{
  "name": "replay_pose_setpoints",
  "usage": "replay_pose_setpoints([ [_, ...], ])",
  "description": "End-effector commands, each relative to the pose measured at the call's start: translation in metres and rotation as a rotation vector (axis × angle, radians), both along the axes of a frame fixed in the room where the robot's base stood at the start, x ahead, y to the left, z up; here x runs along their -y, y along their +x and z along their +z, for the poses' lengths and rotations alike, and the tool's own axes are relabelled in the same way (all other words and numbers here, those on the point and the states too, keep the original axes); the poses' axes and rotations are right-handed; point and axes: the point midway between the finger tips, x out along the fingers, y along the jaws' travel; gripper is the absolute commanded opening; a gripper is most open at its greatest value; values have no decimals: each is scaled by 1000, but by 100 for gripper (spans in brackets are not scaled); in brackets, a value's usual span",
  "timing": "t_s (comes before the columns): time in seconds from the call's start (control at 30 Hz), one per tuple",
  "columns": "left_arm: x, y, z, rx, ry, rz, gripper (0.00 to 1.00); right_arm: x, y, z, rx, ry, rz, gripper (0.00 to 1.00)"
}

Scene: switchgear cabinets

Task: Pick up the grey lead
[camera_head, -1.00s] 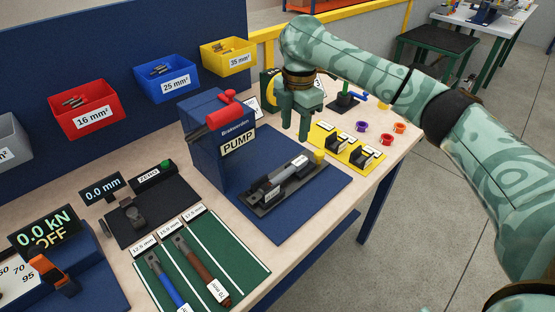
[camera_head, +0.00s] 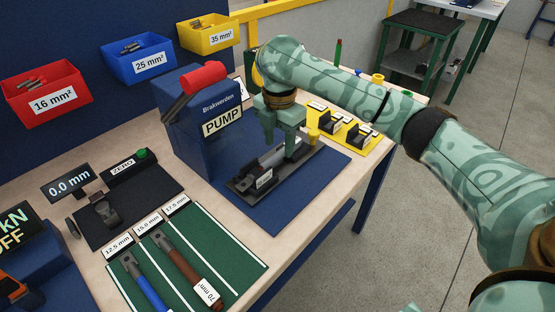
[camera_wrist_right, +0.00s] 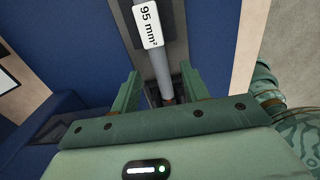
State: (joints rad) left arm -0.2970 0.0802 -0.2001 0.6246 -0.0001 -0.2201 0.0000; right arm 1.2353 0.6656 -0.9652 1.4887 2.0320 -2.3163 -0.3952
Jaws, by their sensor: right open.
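The grey lead (camera_head: 270,160) lies in the dark cradle (camera_head: 312,160) on the blue mat in front of the pump. In the right wrist view the grey lead (camera_wrist_right: 160,68) runs between the fingers and bears a "95 mm²" label. My right gripper (camera_head: 280,148) is over the lead, its open fingers on either side of it. The right wrist view shows the same open gripper (camera_wrist_right: 158,85), with gaps beside the lead. Part of the lead is hidden behind the fingers in the head view. My left gripper is not in view.
The blue pump (camera_head: 205,125) with its red handle stands close left of the gripper. A yellow holder (camera_head: 350,142) is to the right. A blue lead (camera_head: 148,285) and a brown lead (camera_head: 185,265) lie on the green mat (camera_head: 225,255). Coloured bins (camera_head: 45,95) hang behind.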

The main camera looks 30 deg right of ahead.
Motion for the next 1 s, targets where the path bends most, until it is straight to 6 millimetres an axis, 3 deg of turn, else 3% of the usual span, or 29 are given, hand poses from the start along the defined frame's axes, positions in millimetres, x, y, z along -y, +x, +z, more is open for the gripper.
replay_pose_setpoints([
  [0.03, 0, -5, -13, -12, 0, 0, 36, 0, 0, -19, -6, 0, 2, 45],
  [0.1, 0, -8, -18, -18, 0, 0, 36, 1, 0, -29, -6, -1, 2, 45],
  [0.37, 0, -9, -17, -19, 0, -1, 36, 1, 0, -26, 3, -1, 1, 45],
  [0.53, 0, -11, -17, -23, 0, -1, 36, 1, 0, -26, 2, -2, 1, 0],
  [0.87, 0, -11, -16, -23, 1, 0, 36, 1, 0, -24, 3, -1, 1, 0],
  [1.0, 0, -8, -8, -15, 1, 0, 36, 1, 0, -14, 4, -2, 0, 0],
])
